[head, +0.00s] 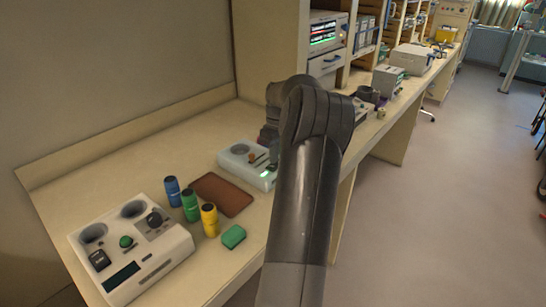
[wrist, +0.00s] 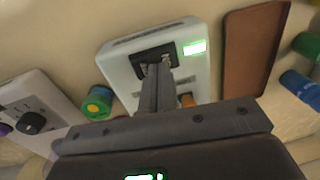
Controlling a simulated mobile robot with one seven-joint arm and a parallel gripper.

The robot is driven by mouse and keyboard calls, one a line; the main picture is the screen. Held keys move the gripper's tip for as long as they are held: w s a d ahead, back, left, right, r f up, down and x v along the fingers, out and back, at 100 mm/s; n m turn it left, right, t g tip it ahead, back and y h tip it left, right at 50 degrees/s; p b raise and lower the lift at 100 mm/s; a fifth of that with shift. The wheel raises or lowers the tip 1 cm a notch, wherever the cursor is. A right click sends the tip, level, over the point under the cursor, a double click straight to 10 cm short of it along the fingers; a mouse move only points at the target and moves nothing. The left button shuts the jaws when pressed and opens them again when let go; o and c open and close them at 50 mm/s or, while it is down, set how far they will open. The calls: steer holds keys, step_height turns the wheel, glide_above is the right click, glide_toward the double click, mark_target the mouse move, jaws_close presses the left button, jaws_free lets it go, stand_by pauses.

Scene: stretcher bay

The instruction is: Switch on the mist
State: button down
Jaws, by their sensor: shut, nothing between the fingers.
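A small white device (head: 233,165) stands on the bench, with a round grey well, an orange knob (head: 252,157) and a lit green display (head: 266,174). In the wrist view the same device (wrist: 120,66) shows a dark switch-like recess (wrist: 143,59) beside the lit green display (wrist: 194,48). My gripper (wrist: 156,68) is shut and empty, its fingertips at that dark recess; I cannot tell whether they touch it. In the head view my arm hides the fingertips and the device's right side.
A larger white device (head: 165,262) with two wells and knobs stands front left. Blue (head: 172,191), green (head: 190,205) and yellow (head: 209,220) bottles, a green block (head: 233,237) and a brown mat (head: 235,199) lie between. More equipment stands along the bench behind my arm.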

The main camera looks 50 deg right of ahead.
mark_target(270, 167)
step_height(270, 167, up, 14)
steer(key=a, duration=0.2)
stand_by(0.4)
steer(key=shift+a+f, duration=0.1)
stand_by(0.4)
